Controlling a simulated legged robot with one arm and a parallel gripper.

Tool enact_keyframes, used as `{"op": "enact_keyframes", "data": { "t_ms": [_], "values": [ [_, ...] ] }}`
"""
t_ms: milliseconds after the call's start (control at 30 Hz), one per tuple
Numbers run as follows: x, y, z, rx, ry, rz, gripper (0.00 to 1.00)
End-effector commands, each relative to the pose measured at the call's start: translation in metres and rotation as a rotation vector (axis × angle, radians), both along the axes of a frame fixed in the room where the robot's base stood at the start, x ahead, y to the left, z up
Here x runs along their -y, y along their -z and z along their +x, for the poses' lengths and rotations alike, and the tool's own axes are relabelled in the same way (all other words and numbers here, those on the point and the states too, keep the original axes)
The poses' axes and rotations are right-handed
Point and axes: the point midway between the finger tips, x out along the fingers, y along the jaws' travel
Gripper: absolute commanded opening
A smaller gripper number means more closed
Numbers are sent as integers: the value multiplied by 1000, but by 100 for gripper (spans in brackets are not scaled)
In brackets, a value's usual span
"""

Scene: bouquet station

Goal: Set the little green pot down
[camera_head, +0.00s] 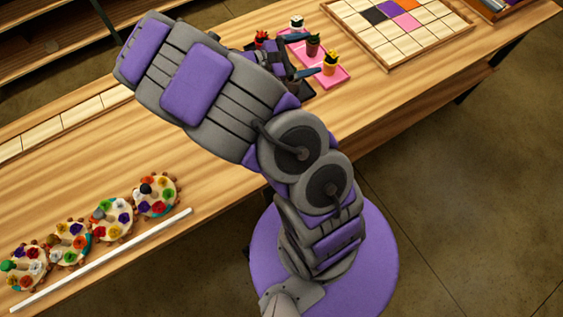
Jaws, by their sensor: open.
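My gripper (304,57) is open above the pink tray (341,75). Its two dark fingers point right. A small dark pot with a green plant (313,43) stands upright by the upper fingertip; I cannot tell whether they touch. No pot with a clearly green body shows, so I cannot tell whether this is the little green pot. An orange-yellow pot with a green plant (330,64) stands by the lower fingertip. A white pot with a dark top (297,22) is at the back. A pot with red on top (261,38) shows left, partly hidden by my arm.
A wooden grid board (397,48) with several coloured squares lies at the back right. Several round flower-covered pieces (112,219) sit at the front left beside a white bar (105,260). The table (220,160) between is mostly clear. Shelves stand behind, upper left.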

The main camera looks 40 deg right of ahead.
Motion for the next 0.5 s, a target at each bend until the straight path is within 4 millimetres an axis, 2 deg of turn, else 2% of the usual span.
{"op": "enact_keyframes", "data": {
  "t_ms": [33, 200, 367, 500],
  "values": [
    [0, -12, -17, 54, 54, 28, 88],
    [-12, -30, -71, 215, 226, 147, 88],
    [-34, -36, -117, 356, 372, 279, 88],
    [-63, -37, -149, 472, 483, 414, 88]
  ]
}}
